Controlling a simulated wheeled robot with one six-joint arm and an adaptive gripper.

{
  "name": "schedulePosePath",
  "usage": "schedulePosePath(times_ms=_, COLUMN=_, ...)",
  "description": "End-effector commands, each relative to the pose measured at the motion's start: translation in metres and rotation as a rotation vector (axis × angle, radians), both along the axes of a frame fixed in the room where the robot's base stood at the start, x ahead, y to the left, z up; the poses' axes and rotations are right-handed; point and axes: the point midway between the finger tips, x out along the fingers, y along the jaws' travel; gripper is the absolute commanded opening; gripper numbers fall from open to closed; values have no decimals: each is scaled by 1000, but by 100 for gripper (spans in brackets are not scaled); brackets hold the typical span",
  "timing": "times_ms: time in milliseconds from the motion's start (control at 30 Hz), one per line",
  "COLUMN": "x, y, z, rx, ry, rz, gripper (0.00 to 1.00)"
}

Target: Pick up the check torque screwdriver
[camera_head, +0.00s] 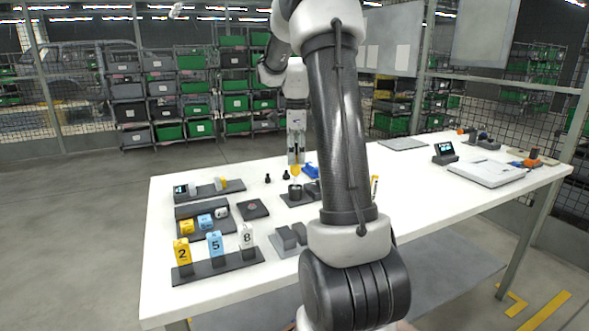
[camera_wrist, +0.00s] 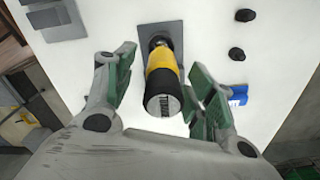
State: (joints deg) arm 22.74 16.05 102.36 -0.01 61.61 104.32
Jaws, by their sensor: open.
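My gripper (camera_wrist: 160,95) is open, with one green-padded finger on each side of the screwdriver's handle and visible gaps on both sides. In the head view my gripper (camera_head: 296,160) points down over the table at the yellow handle (camera_head: 295,171), above a dark stand (camera_head: 294,192). Whether this is the check torque screwdriver cannot be read from a label.
On the white table (camera_head: 420,192), numbered holders (camera_head: 215,245) stand at the front left. Two small black knobs (camera_head: 286,174) and a blue item (camera_head: 310,171) are close to the gripper. A small display (camera_head: 445,151) and a flat grey case (camera_head: 487,172) are at the right.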

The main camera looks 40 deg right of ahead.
Motion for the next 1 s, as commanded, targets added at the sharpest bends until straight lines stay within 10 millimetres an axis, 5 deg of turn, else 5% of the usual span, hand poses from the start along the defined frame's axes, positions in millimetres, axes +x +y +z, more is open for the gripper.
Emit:
schedulePosePath(times_ms=200, x=1, y=-2, z=-29, rx=1, ry=1, rz=1, gripper=55)
schedulePosePath(times_ms=467, x=1, y=-2, z=-32, rx=0, ry=-1, rz=1, gripper=55)
schedulePosePath(times_ms=733, x=1, y=-2, z=-31, rx=-1, ry=-1, rz=1, gripper=6)
schedulePosePath(times_ms=1000, x=1, y=-2, z=-30, rx=0, ry=-2, rz=1, gripper=6)
